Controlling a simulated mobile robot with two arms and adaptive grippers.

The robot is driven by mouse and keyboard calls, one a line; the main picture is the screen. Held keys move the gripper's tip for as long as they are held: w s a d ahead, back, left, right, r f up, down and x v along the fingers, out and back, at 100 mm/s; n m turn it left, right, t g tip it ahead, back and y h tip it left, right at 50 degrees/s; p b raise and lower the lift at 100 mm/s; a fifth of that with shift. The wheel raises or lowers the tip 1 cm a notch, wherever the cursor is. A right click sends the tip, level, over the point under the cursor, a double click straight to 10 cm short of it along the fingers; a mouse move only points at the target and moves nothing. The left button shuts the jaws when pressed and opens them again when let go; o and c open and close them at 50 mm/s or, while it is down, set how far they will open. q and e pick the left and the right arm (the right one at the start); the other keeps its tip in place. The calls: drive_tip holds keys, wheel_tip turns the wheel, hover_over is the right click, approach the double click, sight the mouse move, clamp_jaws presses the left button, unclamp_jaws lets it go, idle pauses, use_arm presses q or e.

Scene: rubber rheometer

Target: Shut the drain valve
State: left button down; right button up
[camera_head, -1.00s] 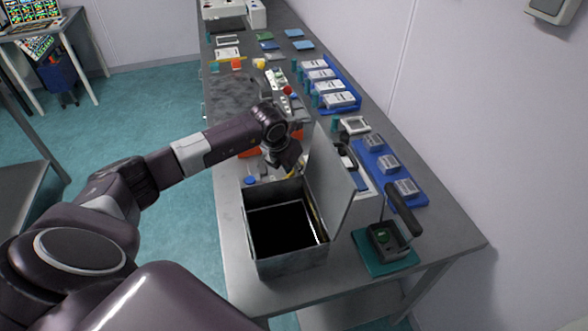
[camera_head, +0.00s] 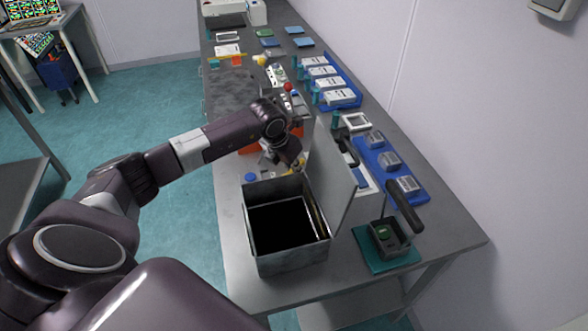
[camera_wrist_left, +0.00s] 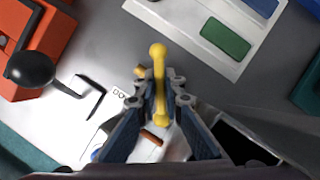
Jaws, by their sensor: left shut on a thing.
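The drain valve shows in the left wrist view as a yellow lever (camera_wrist_left: 158,85) with a rounded end, lying between my left gripper's fingertips. My left gripper (camera_wrist_left: 160,105) is shut on this lever. In the head view my left gripper (camera_head: 290,168) reaches down behind the open grey box, and the yellow lever is mostly hidden there by the gripper. The valve body under the lever is largely covered by the fingers. My right gripper is not in view.
A grey open-topped box (camera_head: 288,262) with a raised lid (camera_head: 334,190) stands close in front of the gripper. An orange block with a black ball-ended handle (camera_wrist_left: 32,70) is near. Blue trays (camera_head: 412,188) line the right; floor lies left.

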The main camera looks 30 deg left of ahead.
use_arm(q)
drive_tip(key=m+b, duration=0.2)
drive_tip(key=m+h+b, duration=0.1)
drive_tip(key=m+b, duration=0.1)
drive_tip(key=b, duration=0.1)
drive_tip(key=shift+f+h, duration=0.2)
drive_tip(key=shift+h, duration=0.1)
drive_tip(key=shift+r+m+g+h+b, duration=0.2)
drive_tip(key=shift+m+g+h+b, duration=0.25)
drive_tip(key=shift+m+b, duration=1.05)
drive_tip(key=c, duration=2)
unclamp_jaws()
drive_tip(key=shift+c, duration=0.2)
drive_tip(key=v, duration=1.2)
